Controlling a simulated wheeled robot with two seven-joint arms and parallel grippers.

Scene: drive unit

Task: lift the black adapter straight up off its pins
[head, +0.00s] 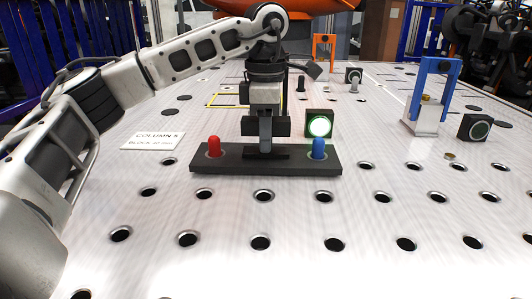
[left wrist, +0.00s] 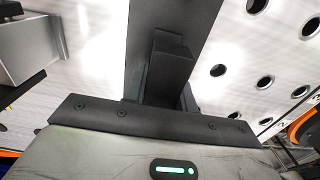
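The black adapter (head: 225,163) is a long flat bar low on the metal table in the head view. A red pin (head: 214,146) stands at its left end and a blue pin (head: 318,148) at its right end. My left gripper (head: 265,146) points down at the bar's middle, with a grey finger in front of a dark block there. In the left wrist view a dark upright piece (left wrist: 172,58) stands before the adapter bar (left wrist: 205,18). The far finger is hidden, so I cannot tell its grip. My right gripper is out of view.
A lit green button box (head: 319,124) stands just behind the bar's right part. A white sign (head: 153,140) lies at left. A blue frame (head: 442,85) and a dark box (head: 474,127) stand at right. The perforated table in front is clear.

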